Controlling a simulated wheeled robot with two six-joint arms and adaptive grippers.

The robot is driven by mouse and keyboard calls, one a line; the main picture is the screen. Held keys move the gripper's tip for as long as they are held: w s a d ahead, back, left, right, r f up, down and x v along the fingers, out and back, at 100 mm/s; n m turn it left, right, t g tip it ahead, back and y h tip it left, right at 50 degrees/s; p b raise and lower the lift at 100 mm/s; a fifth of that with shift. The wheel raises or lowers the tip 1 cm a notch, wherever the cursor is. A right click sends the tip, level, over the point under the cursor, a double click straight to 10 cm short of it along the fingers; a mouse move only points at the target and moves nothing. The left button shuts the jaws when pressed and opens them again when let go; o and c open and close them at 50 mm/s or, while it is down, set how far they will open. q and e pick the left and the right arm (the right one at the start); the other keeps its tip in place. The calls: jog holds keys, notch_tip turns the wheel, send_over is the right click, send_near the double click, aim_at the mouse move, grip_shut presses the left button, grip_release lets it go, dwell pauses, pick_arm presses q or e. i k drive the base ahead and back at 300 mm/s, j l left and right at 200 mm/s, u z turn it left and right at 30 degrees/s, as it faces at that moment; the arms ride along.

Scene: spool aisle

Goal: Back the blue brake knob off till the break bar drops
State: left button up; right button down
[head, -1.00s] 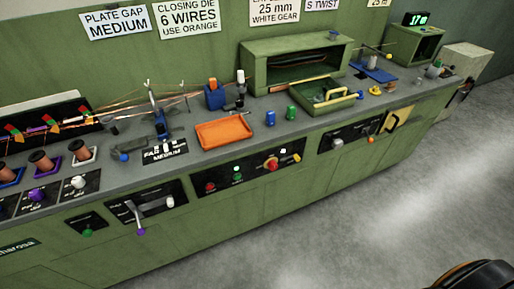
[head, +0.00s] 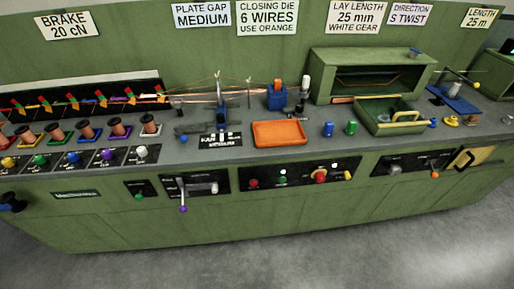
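The blue brake knob (head: 73,157) sits on a black plate on the sloping front at the left, between a green knob (head: 40,160) and a purple knob (head: 107,154). A copper spool (head: 87,130) on a blue base stands behind it. Above the spools is a row of small red, yellow and green pieces (head: 101,98) against a dark back panel; which is the break bar for the blue knob is too small to tell. Neither of my grippers shows clearly.
Signs hang on the back wall, one reading BRAKE 20 cN (head: 68,26). An orange tray (head: 279,134) and a green tray (head: 391,118) are on the bench. A dark part (head: 11,203) juts in at the left edge. The grey floor (head: 300,245) in front is clear.

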aim_at(72, 156)
jog(key=u, duration=1.7)
